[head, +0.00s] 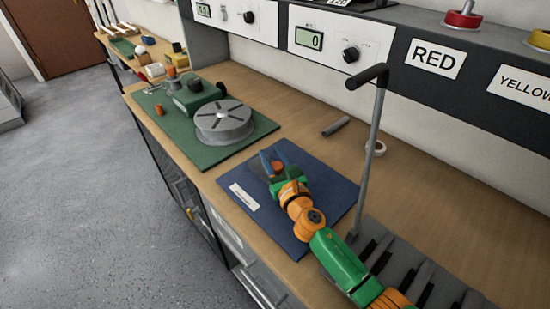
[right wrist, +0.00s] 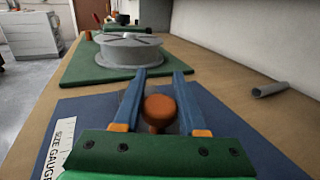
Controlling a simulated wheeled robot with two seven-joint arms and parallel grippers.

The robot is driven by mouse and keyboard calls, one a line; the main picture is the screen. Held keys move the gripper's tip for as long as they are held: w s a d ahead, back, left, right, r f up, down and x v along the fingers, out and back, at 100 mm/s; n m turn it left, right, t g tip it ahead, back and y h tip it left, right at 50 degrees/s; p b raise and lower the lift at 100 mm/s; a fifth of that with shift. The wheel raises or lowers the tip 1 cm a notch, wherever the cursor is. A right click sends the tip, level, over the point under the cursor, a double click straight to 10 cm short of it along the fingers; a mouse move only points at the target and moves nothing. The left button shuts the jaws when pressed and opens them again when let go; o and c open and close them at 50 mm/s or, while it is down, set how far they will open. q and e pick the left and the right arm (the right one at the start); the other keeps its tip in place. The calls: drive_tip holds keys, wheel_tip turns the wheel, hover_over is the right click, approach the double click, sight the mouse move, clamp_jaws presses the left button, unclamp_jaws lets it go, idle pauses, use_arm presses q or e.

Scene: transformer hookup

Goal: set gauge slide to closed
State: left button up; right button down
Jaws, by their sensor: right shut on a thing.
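The blue mat (head: 326,178) with a white label (head: 244,196) lies on the workbench; in the right wrist view the label (right wrist: 62,150) reads "SIZE GAUGE". An orange, round-topped knob (right wrist: 158,107) stands at the mat and also shows in the head view (head: 278,167); I take it as the gauge slide's grip. My right gripper (head: 274,155) reaches low over the mat, its blue fingers on either side of the knob, shut on it. The fingers also show in the right wrist view (right wrist: 160,74). The gripper hides the rest of the slide and any position marks. My left gripper is out of view.
A green mat (head: 262,130) with a grey round reel (head: 224,122) lies beyond the blue one. A dark-handled rod (head: 371,140) stands beside a grey slotted rack (head: 415,268) at right.

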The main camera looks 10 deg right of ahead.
sight(278, 170)
drive_tip(key=c, duration=0.9)
unclamp_jaws()
drive_tip(key=o, duration=0.4)
drive_tip(key=shift+w+a, duration=0.15)
drive_tip(key=shift+a, duration=0.05)
drive_tip(key=s, duration=0.3)
drive_tip(key=s+d+p, duration=0.1)
drive_tip(key=s, duration=0.3)
drive_tip(key=shift+d, duration=0.2)
drive_tip(key=shift+s+f, duration=0.1)
